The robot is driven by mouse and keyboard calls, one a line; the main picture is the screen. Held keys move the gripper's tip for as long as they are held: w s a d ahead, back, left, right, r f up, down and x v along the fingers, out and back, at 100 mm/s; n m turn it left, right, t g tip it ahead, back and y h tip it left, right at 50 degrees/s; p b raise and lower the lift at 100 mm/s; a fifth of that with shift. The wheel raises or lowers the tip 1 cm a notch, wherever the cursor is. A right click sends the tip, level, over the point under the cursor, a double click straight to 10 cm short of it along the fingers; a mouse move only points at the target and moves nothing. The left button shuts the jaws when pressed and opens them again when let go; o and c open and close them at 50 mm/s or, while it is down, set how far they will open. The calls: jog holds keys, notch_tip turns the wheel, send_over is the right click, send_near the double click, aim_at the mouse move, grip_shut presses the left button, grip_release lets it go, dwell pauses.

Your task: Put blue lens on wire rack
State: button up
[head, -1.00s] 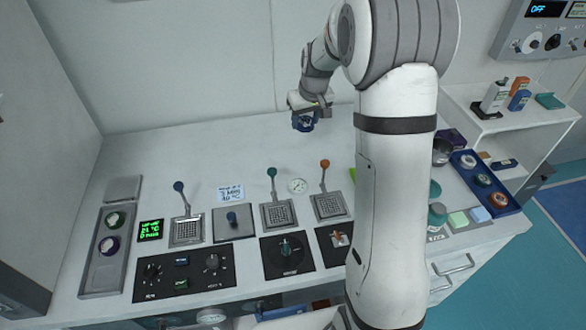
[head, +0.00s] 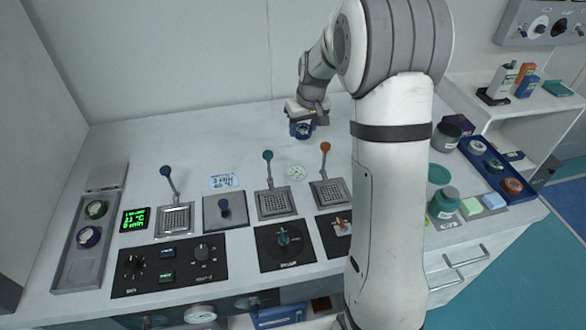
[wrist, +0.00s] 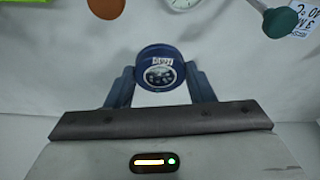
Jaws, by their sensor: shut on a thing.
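The blue lens (wrist: 160,57) is a round, dark blue piece with a white label and a glassy face. In the wrist view it sits between the two fingers of my gripper (wrist: 160,85), which is shut on it. In the head view the lens (head: 301,130) hangs under my gripper (head: 303,122), above the back part of the white table (head: 120,165). I cannot tell its exact height above the surface. I cannot make out a wire rack in either view; my arm hides part of the table.
Three levers with blue, teal and orange knobs (head: 325,147) stand up in front of the gripper. Black control panels (head: 165,268) line the front edge.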

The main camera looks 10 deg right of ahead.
aim_at(301, 159)
jog(key=shift+f+p, duration=0.45)
jog(key=shift+f, duration=4.75)
jog(key=o, duration=1.1)
